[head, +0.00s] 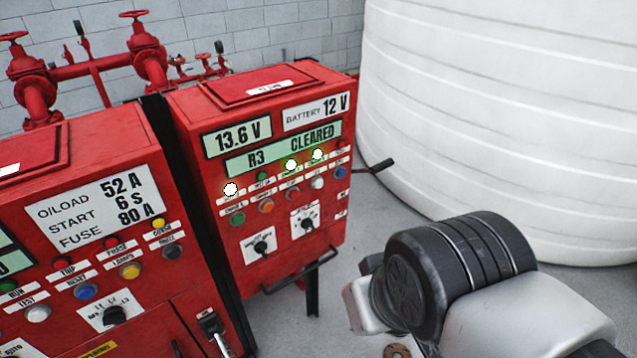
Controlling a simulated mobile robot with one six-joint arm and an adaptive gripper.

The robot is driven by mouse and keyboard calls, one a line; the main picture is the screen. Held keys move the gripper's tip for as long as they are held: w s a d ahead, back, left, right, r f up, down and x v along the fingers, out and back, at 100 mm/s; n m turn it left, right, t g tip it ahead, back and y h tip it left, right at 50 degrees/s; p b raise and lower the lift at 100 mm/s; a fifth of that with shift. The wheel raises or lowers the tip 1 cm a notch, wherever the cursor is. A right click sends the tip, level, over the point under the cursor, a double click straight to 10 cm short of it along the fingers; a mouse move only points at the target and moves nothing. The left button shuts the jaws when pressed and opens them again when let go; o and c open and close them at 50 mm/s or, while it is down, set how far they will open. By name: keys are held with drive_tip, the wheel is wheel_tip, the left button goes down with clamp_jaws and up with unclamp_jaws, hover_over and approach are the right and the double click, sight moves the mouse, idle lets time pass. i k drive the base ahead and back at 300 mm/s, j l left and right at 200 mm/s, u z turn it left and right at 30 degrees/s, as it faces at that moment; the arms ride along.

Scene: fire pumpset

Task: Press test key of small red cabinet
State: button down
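The small red cabinet (183,105) stands in the middle of the head view. Its displays read 13.6 V, R3 CLEARED and BATTERY 12 V. Below them are lit white lamps (231,189) and a row of coloured keys, including a green key (237,219), an orange key (266,206), a white key (317,183) and a blue key (340,172). Their small labels are too blurred to read, so I cannot tell which is the test key. Two rotary switches (262,246) sit lower down. My arm shows at lower right, apart from the cabinet; my gripper is not in view.
A larger red cabinet (60,190) stands at left, with its own buttons and a TEST label. A dark bar handle (300,272) sticks out below the small cabinet's switches. A white tank (490,110) fills the right. Red pipes and valves (95,65) stand behind.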

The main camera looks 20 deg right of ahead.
sight(317, 183)
drive_tip(key=j+z, duration=0.8)
drive_tip(key=k+j+z, duration=0.15)
drive_tip(key=j+z, duration=0.2)
drive_tip(key=j, duration=0.15)
